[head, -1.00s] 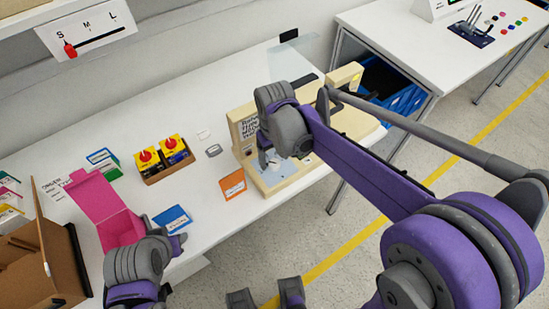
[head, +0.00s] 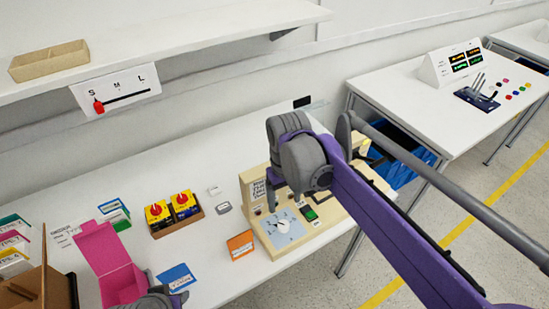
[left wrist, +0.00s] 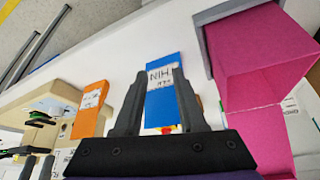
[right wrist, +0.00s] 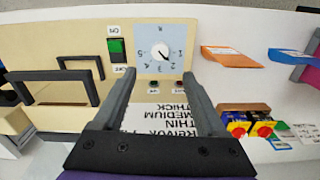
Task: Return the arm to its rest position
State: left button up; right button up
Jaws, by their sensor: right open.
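The beige machine (head: 262,240) stands on the white table with a pale blue dial plate, a white rotary knob (head: 283,226) and a green switch (head: 309,214). In the right wrist view the knob (right wrist: 160,52) points between marks, with the green switch (right wrist: 116,48) beside it. My right gripper (right wrist: 161,80) is open and empty, apart from the knob; in the head view my arm hides part of the machine. My left gripper (left wrist: 160,80) has its fingers apart at the table's front; a blue card block (left wrist: 162,100) shows between them, and contact cannot be told.
An orange card block (head: 240,245), a pink open box (head: 108,265) and a carton with red knobs on yellow boxes (head: 177,214) stand left of the machine. A shelf (head: 190,37) hangs above. A blue bin (head: 405,170) is beyond the machine.

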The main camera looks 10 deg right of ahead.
jog(key=shift+s, duration=0.1)
pick_arm(q)
jog(key=r+p, duration=0.2)
jog(key=r, duration=0.1)
jog(key=shift+w, duration=0.4)
pick_arm(e)
jog(key=s+d+f+m+t, duration=0.1)
jog(key=s+d+f+t, duration=0.1)
jog(key=s, duration=0.5)
jog(key=s+d+f+m+t, duration=0.2)
jog(key=s+d+f+t, duration=0.1)
jog(key=s, duration=0.5)
jog(key=shift+d+f, duration=0.3)
jog(key=shift+d, duration=0.6)
